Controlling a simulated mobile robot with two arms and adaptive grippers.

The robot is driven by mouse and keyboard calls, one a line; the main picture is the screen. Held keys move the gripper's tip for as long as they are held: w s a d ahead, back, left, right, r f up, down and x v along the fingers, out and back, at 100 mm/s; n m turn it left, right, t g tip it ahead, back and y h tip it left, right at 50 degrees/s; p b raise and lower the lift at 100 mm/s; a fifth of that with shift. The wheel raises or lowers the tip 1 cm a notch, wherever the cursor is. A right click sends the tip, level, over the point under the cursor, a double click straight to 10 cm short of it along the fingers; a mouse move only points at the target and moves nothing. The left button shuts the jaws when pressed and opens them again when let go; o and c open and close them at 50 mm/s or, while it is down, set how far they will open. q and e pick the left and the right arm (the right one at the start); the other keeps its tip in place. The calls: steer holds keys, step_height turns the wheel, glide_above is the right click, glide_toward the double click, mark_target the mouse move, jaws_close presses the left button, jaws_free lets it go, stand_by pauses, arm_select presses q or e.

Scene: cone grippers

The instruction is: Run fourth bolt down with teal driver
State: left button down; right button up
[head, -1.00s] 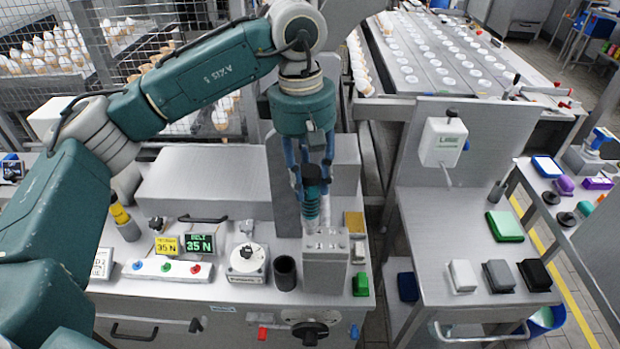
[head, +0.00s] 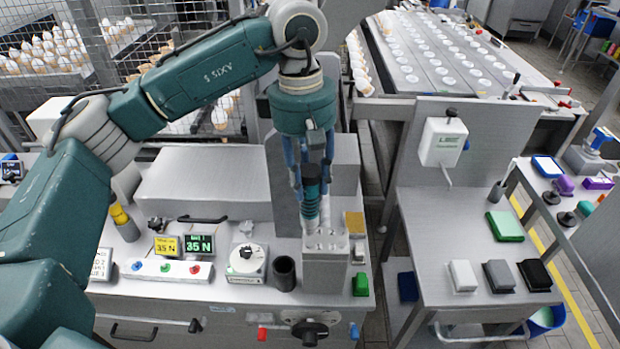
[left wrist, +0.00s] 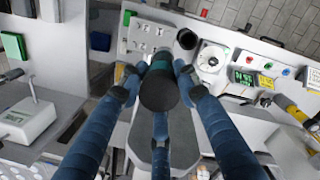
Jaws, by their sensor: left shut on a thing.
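My left gripper (head: 311,180) comes down from above with its blue fingers closed around the teal driver (head: 311,204), which has a black top and stands upright. The driver's grey lower end is over the left part of the top of a grey metal block (head: 325,272). In the left wrist view the driver's dark round end (left wrist: 158,90) sits between the fingers, and the block's top (left wrist: 150,35) shows several small round bolts or holes. The driver hides the spot under its tip, so I cannot tell whether it touches a bolt. My right gripper is not in view.
Beside the block are a black cup (head: 285,272), a white dial unit (head: 246,262), a green block (head: 361,284) and two small displays (head: 184,245). A grey upright plate stands behind the driver. A side bench (head: 425,270) is on the right.

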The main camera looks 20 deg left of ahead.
arm_select(q)
steer(key=shift+r, duration=0.2)
steer(key=shift+r+p, duration=1.7)
steer(key=shift+r, duration=1.25)
steer(key=shift+w, duration=0.1)
